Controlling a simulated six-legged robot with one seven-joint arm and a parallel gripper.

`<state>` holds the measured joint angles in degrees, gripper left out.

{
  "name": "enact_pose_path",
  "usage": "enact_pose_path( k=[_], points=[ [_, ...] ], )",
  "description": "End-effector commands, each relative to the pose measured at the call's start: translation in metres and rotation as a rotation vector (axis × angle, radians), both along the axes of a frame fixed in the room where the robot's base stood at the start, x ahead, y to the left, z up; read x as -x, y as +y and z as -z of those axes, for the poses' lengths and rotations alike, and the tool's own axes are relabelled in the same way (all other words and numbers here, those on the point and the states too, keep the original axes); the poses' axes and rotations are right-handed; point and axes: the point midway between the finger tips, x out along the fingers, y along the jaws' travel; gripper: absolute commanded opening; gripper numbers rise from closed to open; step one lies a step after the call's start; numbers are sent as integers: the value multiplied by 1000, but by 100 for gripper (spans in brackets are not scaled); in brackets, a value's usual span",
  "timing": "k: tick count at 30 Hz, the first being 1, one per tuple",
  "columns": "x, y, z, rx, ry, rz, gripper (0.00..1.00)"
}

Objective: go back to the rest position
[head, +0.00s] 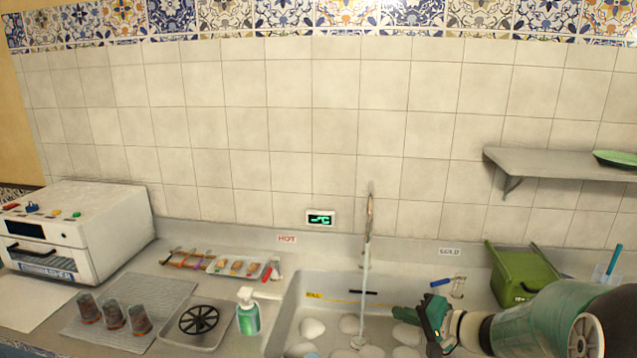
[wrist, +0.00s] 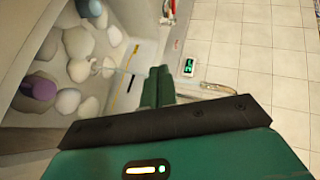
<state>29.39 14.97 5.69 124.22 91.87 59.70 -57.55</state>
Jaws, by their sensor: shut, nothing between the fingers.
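My gripper (head: 423,315) is at the lower right of the head view, over the right part of the sink (head: 290,312). Its green fingers (wrist: 158,87) lie side by side in the wrist view, shut and with nothing between them. My green and white arm reaches in from the right edge of the head view. In the wrist view the fingers point toward the wall, with the sink to their left. No samovar or teapot can be made out.
The sink holds several pale rounded stones (head: 312,327) and a running faucet (head: 369,215). A soap bottle (head: 248,313), a fan-like black wheel (head: 198,319) and several glasses (head: 113,316) stand left. A green bin (head: 522,275) is behind my arm. A shelf (head: 560,164) juts out at right.

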Motion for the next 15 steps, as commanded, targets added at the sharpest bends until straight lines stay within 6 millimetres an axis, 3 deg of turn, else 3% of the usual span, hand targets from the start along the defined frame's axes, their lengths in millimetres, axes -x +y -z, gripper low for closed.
enact_pose_path(
  k=[1,6,10,15],
  points=[
    [16,21,-12,48,19,-65,0],
    [74,66,-31,226,112,-236,0],
    [119,85,-39,386,172,-323,0],
    [173,89,-48,615,221,-375,0]
  ],
)
